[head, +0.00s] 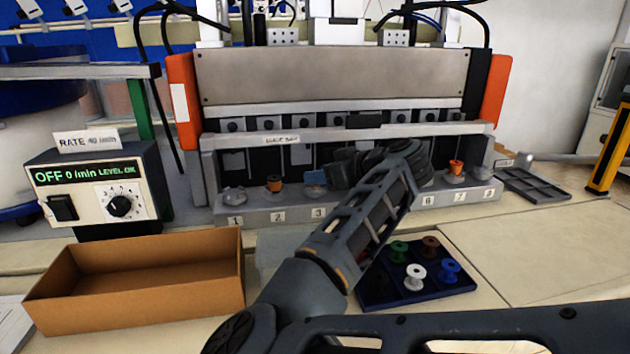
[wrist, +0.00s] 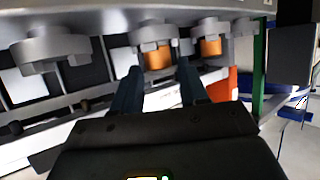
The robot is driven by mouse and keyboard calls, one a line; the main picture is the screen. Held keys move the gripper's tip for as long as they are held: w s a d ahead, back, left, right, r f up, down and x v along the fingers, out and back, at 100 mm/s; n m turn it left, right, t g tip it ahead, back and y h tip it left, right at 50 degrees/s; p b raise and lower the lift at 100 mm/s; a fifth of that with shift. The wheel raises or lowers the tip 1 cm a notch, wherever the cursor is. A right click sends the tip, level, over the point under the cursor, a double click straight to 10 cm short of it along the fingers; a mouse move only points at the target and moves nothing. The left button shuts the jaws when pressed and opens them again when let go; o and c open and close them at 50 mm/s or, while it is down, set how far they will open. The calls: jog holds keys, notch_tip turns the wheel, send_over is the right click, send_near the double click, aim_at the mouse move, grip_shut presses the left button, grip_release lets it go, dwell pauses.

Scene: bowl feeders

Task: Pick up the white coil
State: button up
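The white coil (head: 415,276) stands in a dark blue tray (head: 372,301) on the table, with green, brown and blue coils around it. It does not show in the wrist view. My gripper (head: 338,174) is up at the front of the machine, behind and left of the tray, well away from the white coil. In the wrist view its two fingers (wrist: 159,72) are apart with nothing clearly held between them. An orange coil (wrist: 158,58) on a machine holder shows beyond the fingertips.
The machine (head: 330,75) has a row of numbered holders; orange coils sit at holder 2 (head: 274,184) and holder 7 (head: 456,167). An open cardboard box (head: 140,295) and a control box (head: 95,190) stand left. The table right of the tray is clear.

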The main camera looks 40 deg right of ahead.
jog(key=c, duration=0.7)
